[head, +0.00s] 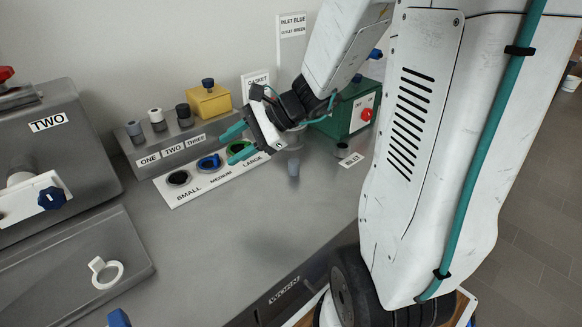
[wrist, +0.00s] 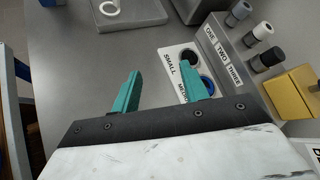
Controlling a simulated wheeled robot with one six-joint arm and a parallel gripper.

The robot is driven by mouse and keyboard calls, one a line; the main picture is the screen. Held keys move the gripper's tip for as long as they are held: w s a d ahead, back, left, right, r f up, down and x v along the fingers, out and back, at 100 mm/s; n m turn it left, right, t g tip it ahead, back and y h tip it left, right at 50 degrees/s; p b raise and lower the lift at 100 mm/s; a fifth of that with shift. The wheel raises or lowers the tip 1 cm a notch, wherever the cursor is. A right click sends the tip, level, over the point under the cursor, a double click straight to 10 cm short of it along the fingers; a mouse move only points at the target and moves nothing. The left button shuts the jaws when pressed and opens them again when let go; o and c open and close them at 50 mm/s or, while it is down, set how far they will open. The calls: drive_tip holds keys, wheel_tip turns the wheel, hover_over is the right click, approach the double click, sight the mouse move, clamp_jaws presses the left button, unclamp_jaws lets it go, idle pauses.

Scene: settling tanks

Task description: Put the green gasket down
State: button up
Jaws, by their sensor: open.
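The green gasket (head: 238,148) shows in the head view at the LARGE place of the white label board (head: 212,179), partly covered by a finger of my gripper. A black ring (head: 178,178) lies at SMALL and a blue ring (head: 208,162) at MEDIUM. My gripper (head: 236,143) is open, its teal fingers apart, in front of or above the LARGE end; the exact height is hard to tell. In the wrist view the open fingers (wrist: 160,92) have nothing visible between them, and the green gasket is hidden.
A grey rack (head: 165,145) labelled ONE, TWO, THREE holds knobbed plugs behind the board. A yellow block (head: 209,102) and a green box (head: 345,120) stand at the back. A white ring (head: 107,273) lies on a grey plate at left.

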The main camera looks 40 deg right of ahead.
drive_tip(key=s+a+r+n+g+h, duration=0.1)
drive_tip(key=s+a+r+n+g, duration=0.25)
drive_tip(key=s+a+n, duration=0.35)
drive_tip(key=s+d+r+n+h, duration=0.1)
drive_tip(key=s+d+n+h, duration=0.1)
drive_tip(key=s+n+h, duration=0.2)
drive_tip(key=s+d+r+n+g+h, duration=0.1)
drive_tip(key=s+d+n+h, duration=0.2)
drive_tip(key=s+n, duration=0.4)
drive_tip(key=s+h, duration=0.1)
drive_tip(key=s, duration=0.1)
drive_tip(key=shift+s+d+r+n+h, duration=0.2)
drive_tip(key=shift+s+r+n+h, duration=0.1)
drive_tip(key=shift+s+h, duration=0.1)
drive_tip(key=shift+g, duration=0.25)
drive_tip(key=shift+c, duration=0.2)
